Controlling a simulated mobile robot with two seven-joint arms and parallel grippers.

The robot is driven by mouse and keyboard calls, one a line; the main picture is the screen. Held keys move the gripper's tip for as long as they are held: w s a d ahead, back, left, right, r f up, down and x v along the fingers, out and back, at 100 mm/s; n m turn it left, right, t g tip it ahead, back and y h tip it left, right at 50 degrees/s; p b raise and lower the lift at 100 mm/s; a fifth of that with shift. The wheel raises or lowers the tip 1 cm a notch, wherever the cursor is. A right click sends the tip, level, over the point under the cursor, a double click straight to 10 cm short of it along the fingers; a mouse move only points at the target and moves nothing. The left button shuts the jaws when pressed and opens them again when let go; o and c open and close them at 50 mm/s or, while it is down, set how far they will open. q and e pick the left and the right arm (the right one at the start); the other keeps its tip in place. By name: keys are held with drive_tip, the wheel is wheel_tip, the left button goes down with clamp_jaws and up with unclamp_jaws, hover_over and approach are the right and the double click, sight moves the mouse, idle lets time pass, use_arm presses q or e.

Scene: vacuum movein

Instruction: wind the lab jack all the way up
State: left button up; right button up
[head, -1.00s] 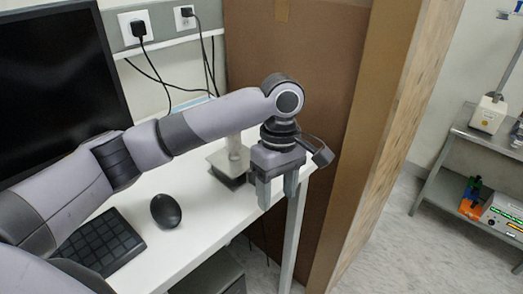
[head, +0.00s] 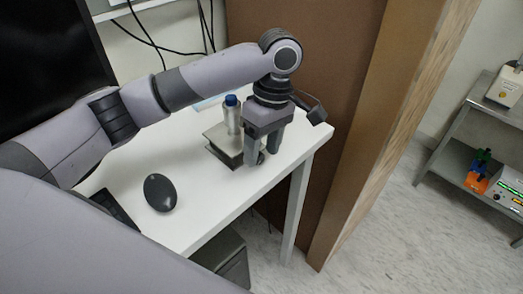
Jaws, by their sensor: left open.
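The lab jack (head: 217,142) stands low on the white table near its right end, with a flat metal top plate. A bottle with a blue cap (head: 231,112) stands upright on it. My left gripper (head: 262,155) points down at the right side of the jack, its fingers open. A small dark round part (head: 261,158), seemingly the jack's knob, shows between the fingertips; I cannot tell whether they touch it. The gripper hides the jack's right side. My right gripper is not in view.
A black mouse (head: 160,192) and a keyboard (head: 115,208) lie left on the white table (head: 205,205), below a dark monitor (head: 45,75). A brown panel (head: 315,75) rises just behind the gripper. A grey shelf (head: 450,160) stands at the right.

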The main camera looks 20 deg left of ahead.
use_arm(q)
drive_tip(key=shift+s+a+f, duration=0.1)
drive_tip(key=shift+s+f, duration=0.05)
drive_tip(key=shift+f, duration=0.55)
drive_tip(key=c, duration=1.1)
drive_tip(key=shift+o, duration=0.2)
drive_tip(key=shift+g, duration=0.7)
drive_tip(key=o, duration=1.1)
drive_tip(key=shift+c, duration=0.2)
